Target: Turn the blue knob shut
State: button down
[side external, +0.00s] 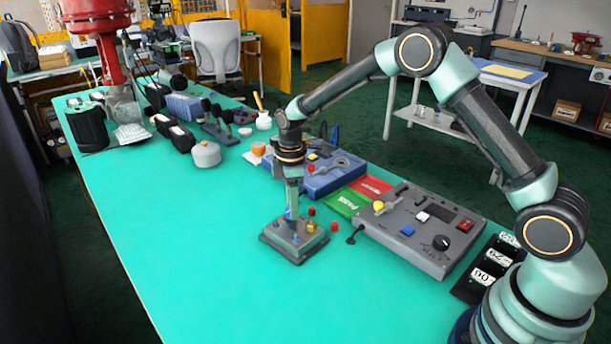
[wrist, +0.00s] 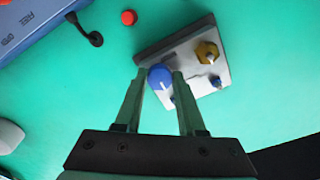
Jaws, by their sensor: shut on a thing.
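The blue knob (wrist: 160,76) stands on a grey plate (wrist: 148,50) and has a white pointer line on its top. It also shows in the side external view (side external: 289,214), partly hidden by my fingers. My gripper (wrist: 160,78) comes down from above with one finger on each side of the knob and is shut on it. In the side external view my gripper (side external: 291,208) points down over the grey plate (side external: 295,248). A brass-yellow knob (wrist: 207,52) and smaller blue fittings (wrist: 215,82) share the plate.
A red-capped part (wrist: 128,17) lies on the green table near the plate. A grey control box (side external: 420,235) stands at the right, with a blue box (side external: 325,178) and a green PASS card (side external: 345,203) behind. The table's left front is clear.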

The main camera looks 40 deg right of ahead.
jog(key=shift+m, duration=0.3)
jog(key=m, duration=0.8)
jog(key=shift+a+m, duration=0.1)
jog(key=shift+m, duration=0.3)
jog(key=m, duration=0.4)
jog(key=shift+m, duration=0.3)
jog(key=shift+a+m, duration=0.1)
jog(key=shift+m, duration=1.9)
jog(key=shift+r, duration=0.1)
jog(key=c, duration=0.5)
grip_release()
